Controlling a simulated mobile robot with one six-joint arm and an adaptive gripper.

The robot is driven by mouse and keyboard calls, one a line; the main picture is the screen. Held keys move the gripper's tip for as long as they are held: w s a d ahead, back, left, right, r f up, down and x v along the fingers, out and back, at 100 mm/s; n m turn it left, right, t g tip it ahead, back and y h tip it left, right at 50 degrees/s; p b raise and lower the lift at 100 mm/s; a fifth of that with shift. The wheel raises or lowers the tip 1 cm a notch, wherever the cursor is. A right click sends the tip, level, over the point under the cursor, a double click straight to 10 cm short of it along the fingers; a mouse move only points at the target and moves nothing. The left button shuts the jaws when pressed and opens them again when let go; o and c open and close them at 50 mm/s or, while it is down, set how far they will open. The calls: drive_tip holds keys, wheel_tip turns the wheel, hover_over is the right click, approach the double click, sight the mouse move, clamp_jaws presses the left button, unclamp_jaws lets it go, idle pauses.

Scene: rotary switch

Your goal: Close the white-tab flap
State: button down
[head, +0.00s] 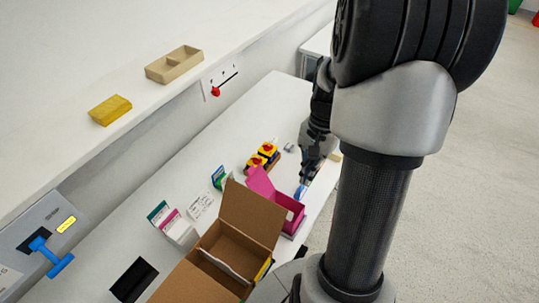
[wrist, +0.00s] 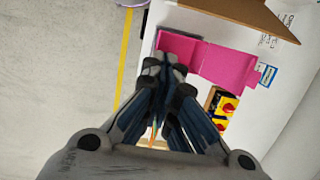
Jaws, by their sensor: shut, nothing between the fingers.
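A magenta box (head: 292,217) stands on the white table with its magenta flap (head: 260,183) raised and open. In the wrist view the box (wrist: 181,47) is just beyond my fingertips and its flap (wrist: 229,66) extends to the right. I cannot make out a white tab on it. A larger brown cardboard box (head: 232,252) beside it also has its flaps open; a pale strip shows inside. My gripper (head: 302,190) is shut and empty, near the magenta box's right side. It also shows shut in the wrist view (wrist: 165,68). I cannot tell whether it touches the box.
Yellow blocks with red rotary knobs (head: 263,156) stand behind the magenta box. Small cards (head: 173,223) stand to the left. A black pad (head: 134,279) lies at the lower left. A blue-handled switch (head: 51,254) is on the wall. The table's far end is mostly clear.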

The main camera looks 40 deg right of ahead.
drive_tip(key=s+a+f+b, duration=0.2)
drive_tip(key=a+f, duration=0.3)
drive_tip(key=f, duration=0.2)
drive_tip(key=shift+s+f+b, duration=0.25)
drive_tip(key=shift+f+b, duration=0.05)
drive_tip(key=shift+d+r, duration=0.1)
drive_tip(key=shift+r, duration=0.05)
